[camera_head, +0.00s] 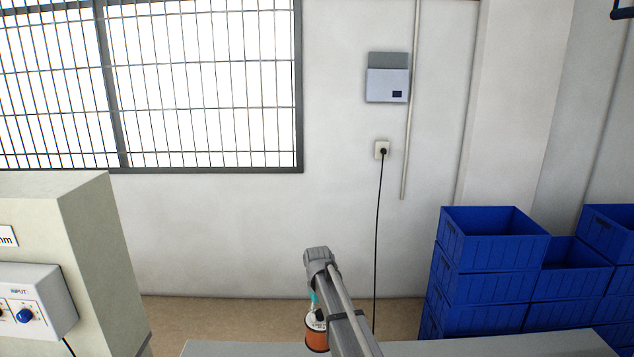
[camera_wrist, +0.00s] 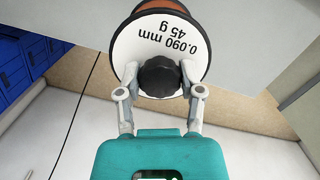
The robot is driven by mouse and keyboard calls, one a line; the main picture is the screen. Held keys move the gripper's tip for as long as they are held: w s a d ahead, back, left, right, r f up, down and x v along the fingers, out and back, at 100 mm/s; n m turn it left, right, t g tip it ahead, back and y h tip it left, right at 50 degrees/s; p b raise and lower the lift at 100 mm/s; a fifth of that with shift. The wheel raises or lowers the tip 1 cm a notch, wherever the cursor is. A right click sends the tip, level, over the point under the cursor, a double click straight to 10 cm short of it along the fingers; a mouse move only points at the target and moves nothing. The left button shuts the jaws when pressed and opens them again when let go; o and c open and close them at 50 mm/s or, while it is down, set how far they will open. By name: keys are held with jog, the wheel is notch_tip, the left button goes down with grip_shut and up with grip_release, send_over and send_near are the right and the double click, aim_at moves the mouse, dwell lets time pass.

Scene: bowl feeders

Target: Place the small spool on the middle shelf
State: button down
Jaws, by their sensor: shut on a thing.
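The small spool (camera_wrist: 135,48) has a white end face marked "0.090 mm 45 g", a copper-orange winding and a black hub. My gripper (camera_wrist: 160,78) is shut on the black hub, one finger on each side. In the head view the spool (camera_head: 317,338) hangs low in the middle, partly covered by my arm, with the teal of my gripper (camera_head: 314,298) just above it. The spool's far side is hidden. No middle shelf can be made out in either view.
A grey flat surface (camera_head: 230,349) runs along the bottom of the head view, near the spool. Stacked blue crates (camera_head: 490,255) stand at right. A beige machine (camera_head: 85,215) with a control box (camera_head: 35,300) stands at left. A black cable (camera_head: 377,240) hangs from a wall socket.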

aim_at(320, 345)
jog(key=shift+f+b, duration=6.75)
jog(key=shift+f, duration=0.25)
jog(key=shift+r, duration=0.1)
notch_tip(320, 345, up, 14)
jog(key=p, duration=1.4)
jog(key=shift+r, duration=0.1)
notch_tip(320, 345, down, 14)
jog(key=b, duration=1.4)
jog(key=shift+f, duration=0.2)
jog(key=shift+r, duration=0.1)
